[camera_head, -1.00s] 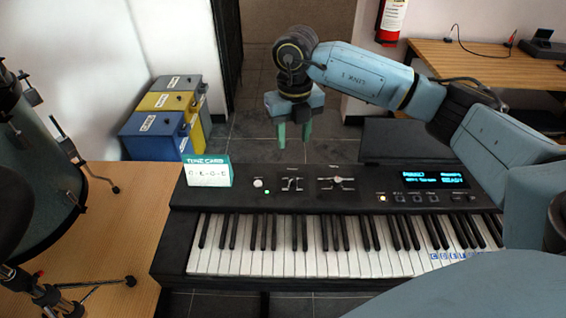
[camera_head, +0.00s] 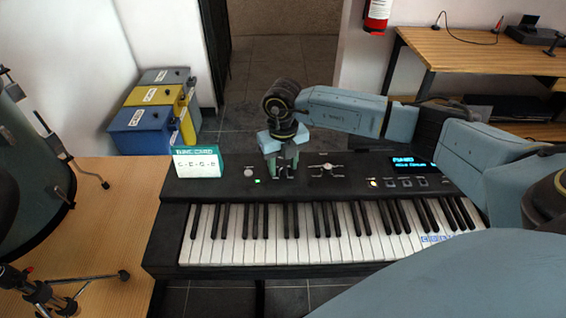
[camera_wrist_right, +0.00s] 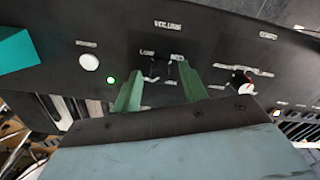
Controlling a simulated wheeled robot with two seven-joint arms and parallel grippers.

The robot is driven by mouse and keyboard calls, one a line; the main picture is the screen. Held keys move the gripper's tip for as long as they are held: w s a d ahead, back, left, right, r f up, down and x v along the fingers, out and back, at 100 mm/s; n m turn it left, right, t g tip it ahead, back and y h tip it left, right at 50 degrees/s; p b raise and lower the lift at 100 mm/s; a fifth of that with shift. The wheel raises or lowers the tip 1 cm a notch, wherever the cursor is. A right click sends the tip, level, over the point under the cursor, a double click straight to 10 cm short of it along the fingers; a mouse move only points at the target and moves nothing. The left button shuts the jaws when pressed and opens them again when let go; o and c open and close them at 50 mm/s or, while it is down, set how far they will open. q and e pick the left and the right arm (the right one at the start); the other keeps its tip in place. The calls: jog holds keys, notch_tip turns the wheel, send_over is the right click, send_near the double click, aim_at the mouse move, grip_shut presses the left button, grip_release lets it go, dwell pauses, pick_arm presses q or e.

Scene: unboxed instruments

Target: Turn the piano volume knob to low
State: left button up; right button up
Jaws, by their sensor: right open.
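The piano (camera_head: 330,240) has a black panel with a volume knob, marked VOLUME in the right wrist view. The dark knob (camera_wrist_right: 160,72) lies between my green fingers there, with LOW printed above its left side. Its pointer is too unclear to read. My right gripper (camera_head: 283,174) points down at the knob in the head view, fingertips at panel level. It also shows in the right wrist view (camera_wrist_right: 159,67), open, with one finger on each side of the knob. I cannot tell whether the fingers touch it. My left gripper is not in view.
A second knob (camera_wrist_right: 242,82) sits to the right, and a white button (camera_wrist_right: 89,62) with a green light to the left. A tune card (camera_head: 198,163) stands on the panel's left end. A lit display (camera_head: 413,165) is at the right. A drum (camera_head: 30,160) stands at far left.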

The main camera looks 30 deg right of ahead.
jog(key=shift+c, duration=1)
grip_shut()
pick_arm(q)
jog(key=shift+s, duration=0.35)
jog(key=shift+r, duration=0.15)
pick_arm(e)
jog(key=shift+m, duration=0.3)
